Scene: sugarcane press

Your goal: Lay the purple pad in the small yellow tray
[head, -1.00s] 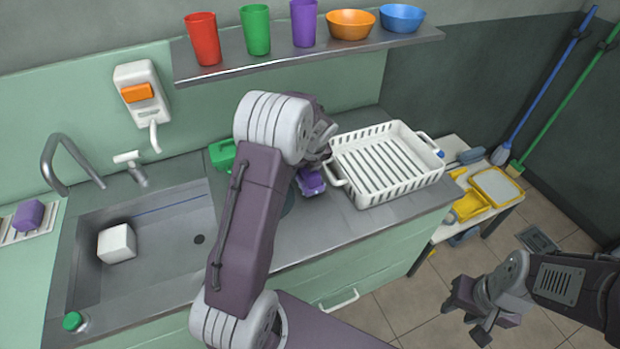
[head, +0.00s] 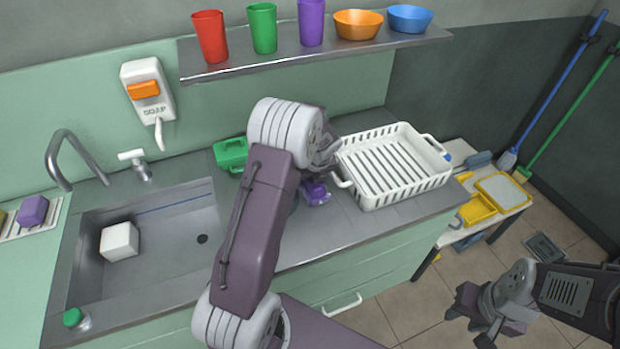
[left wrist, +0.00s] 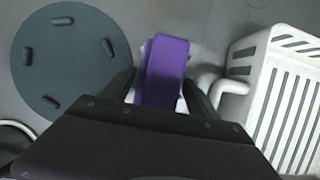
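A purple pad (head: 316,192) is at the counter just left of the white rack. In the left wrist view the purple pad (left wrist: 165,68) stands between the two dark fingers of my left gripper (left wrist: 162,88), with a little white beside its near end. The fingers are close along both its sides; whether they press on it is unclear. In the head view my left arm hides most of that gripper. The small yellow tray (head: 477,210) is on the low side table at the right. My right gripper (head: 472,318) hangs empty over the floor, its fingers apart.
A white slatted rack (head: 395,168) stands on the counter between the pad and the side table (head: 522,200). A larger yellow-rimmed tray (head: 502,190) is beside the small one. A dark round disc (left wrist: 70,58) lies left of the pad. The sink (head: 150,245) is at left; a shelf (head: 320,56) overhangs.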

